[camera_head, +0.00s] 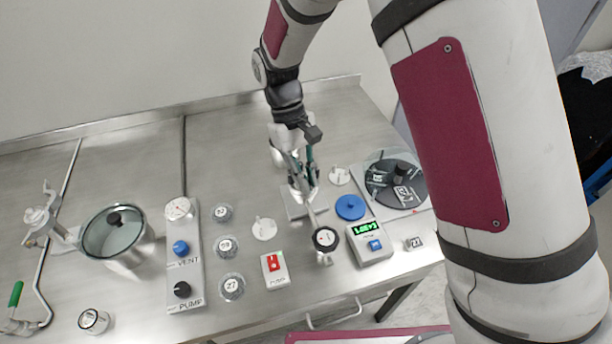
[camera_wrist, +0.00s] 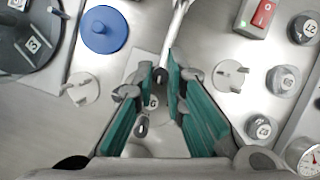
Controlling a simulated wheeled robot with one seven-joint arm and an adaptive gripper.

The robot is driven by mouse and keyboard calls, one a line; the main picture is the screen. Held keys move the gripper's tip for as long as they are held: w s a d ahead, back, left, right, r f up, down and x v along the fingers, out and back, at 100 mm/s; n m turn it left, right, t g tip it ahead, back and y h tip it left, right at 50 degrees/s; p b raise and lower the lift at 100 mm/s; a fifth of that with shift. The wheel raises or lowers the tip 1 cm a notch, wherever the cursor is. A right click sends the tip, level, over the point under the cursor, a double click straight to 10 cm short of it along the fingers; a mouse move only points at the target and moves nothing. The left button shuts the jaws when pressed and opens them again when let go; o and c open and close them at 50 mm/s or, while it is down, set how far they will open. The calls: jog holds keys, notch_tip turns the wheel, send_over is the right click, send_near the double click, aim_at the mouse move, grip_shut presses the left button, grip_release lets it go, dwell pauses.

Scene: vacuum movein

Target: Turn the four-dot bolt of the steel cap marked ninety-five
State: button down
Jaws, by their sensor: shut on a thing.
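My gripper (camera_head: 302,185) is above the middle of the bench, fingers pointing down. In the wrist view its green-padded fingers (camera_wrist: 165,85) are shut on a long metal tool (camera_wrist: 180,22). In the head view the tool's bar runs toward the front to a round dial-like head (camera_head: 326,238). I cannot make out a cap marked ninety-five or a four-dot bolt. Several round numbered pieces stand left of the tool, including one marked 27 (camera_head: 231,286). A dark round plate with marked blocks (camera_head: 408,190) lies at the right. A grey plate lies under the gripper.
A glass-lidded pot (camera_head: 112,238) and the VENT/PUMP panel (camera_head: 185,262) stand left. A red switch (camera_head: 274,268), a blue disc (camera_head: 350,207) and a box with a green display (camera_head: 369,240) stand near the tool head. The back of the bench is clear.

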jog(key=c, duration=1.6)
grip_release()
jog(key=shift+c, duration=0.2)
jog(key=shift+r, duration=0.1)
jog(key=v, duration=1.2)
